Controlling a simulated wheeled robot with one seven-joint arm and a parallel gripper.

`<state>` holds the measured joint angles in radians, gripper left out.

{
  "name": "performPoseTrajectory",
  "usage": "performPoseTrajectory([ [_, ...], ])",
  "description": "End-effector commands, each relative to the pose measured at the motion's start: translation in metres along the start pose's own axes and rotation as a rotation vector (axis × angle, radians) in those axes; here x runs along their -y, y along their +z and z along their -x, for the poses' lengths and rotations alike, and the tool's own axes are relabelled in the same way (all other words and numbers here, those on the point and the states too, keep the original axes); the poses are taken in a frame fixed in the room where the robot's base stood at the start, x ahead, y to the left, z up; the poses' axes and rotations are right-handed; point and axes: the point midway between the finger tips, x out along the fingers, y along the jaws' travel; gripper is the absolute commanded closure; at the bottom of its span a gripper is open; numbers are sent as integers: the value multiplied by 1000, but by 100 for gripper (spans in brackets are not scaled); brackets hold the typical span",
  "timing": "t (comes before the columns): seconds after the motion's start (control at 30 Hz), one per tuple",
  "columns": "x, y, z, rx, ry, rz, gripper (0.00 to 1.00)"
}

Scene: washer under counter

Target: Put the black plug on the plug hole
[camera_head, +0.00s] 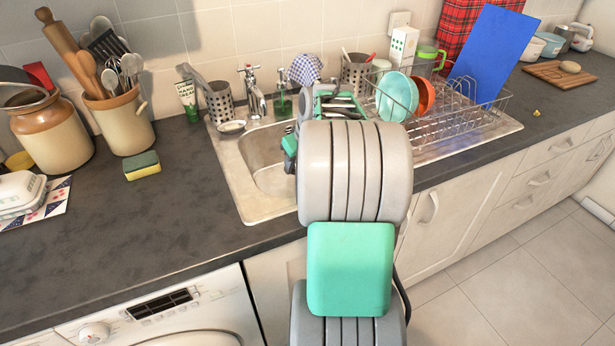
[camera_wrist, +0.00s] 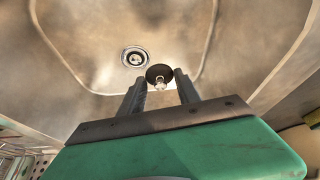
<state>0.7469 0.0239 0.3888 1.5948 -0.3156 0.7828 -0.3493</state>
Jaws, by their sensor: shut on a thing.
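In the wrist view the black plug (camera_wrist: 157,72) is a dark round disc with a small shiny metal piece on it. It sits at the tips of my gripper (camera_wrist: 160,80), whose two fingers are shut on it. The plug hole (camera_wrist: 134,58) is a round metal-rimmed drain in the sink floor. In the picture it lies just up and left of the plug, not covered by it. I cannot tell the plug's exact height above the sink floor. In the head view my arm hides the plug and the plug hole.
The steel sink (camera_head: 232,178) is set in the dark counter (camera_head: 140,215). A tap (camera_head: 254,95) and a soap bottle (camera_head: 282,102) stand behind the basin. A dish rack (camera_head: 455,115) with bowls and a blue board (camera_head: 493,55) is to the right. A sponge (camera_head: 142,166) lies left.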

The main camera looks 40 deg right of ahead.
Motion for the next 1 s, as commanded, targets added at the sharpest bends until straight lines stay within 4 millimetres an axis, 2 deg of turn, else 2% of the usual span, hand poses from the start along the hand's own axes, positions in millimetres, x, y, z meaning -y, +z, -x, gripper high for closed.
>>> performPoseTrajectory([
  [0.03, -13, -4, -8, 2, 0, -3, 100],
  [0.1, -24, -3, -28, 5, -3, -3, 100],
  [0.23, -43, -3, -54, 2, -1, -2, 100],
  [0.43, -56, -3, -75, 2, -1, 0, 100],
  [0.6, -55, 8, -99, 2, -1, 0, 100],
  [0.93, -55, 9, -105, 0, 1, 0, 100],
  [0.97, -55, 9, -104, 0, 1, 0, 60],
  [1.0, -55, 9, -104, 0, 1, 0, 57],
])
